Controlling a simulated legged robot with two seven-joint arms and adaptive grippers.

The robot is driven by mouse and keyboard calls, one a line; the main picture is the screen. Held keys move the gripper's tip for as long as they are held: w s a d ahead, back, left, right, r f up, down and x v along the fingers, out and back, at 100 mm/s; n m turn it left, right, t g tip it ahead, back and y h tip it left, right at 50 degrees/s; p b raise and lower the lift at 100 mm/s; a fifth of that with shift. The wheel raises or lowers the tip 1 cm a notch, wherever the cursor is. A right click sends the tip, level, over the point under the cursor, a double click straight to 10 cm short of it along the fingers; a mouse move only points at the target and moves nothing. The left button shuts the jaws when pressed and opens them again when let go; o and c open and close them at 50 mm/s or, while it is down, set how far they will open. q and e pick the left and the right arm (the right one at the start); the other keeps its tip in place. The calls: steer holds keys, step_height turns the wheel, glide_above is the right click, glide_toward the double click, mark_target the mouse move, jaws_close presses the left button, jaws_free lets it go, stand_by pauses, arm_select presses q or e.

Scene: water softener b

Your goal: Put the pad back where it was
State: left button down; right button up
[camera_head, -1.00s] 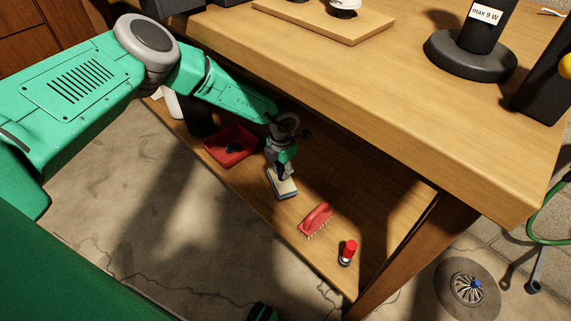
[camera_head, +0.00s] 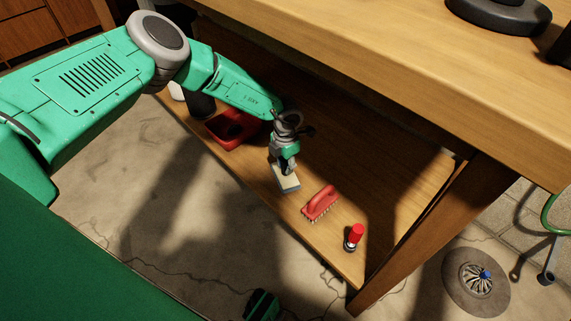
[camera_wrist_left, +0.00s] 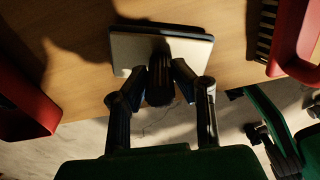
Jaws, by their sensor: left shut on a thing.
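The pad (camera_head: 286,182) is a pale, flat block with a grey underside, over the front part of the wooden lower shelf. My left gripper (camera_head: 287,168) reaches in from the left, points down and is shut on the pad. The pad lies close to the shelf's front edge. I cannot tell whether it touches the shelf.
A red tray (camera_head: 232,130) stands left of the pad. A red scrub brush (camera_head: 320,203) and a small red-capped bottle (camera_head: 354,237) stand to its right. The tabletop (camera_head: 400,60) overhangs the shelf (camera_head: 385,185). A table leg (camera_head: 430,240) bounds the right end.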

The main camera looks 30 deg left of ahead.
arm_select(q)
steer(key=shift+f, duration=0.4)
stand_by(0.3)
steer(key=c, duration=1.3)
jaws_free()
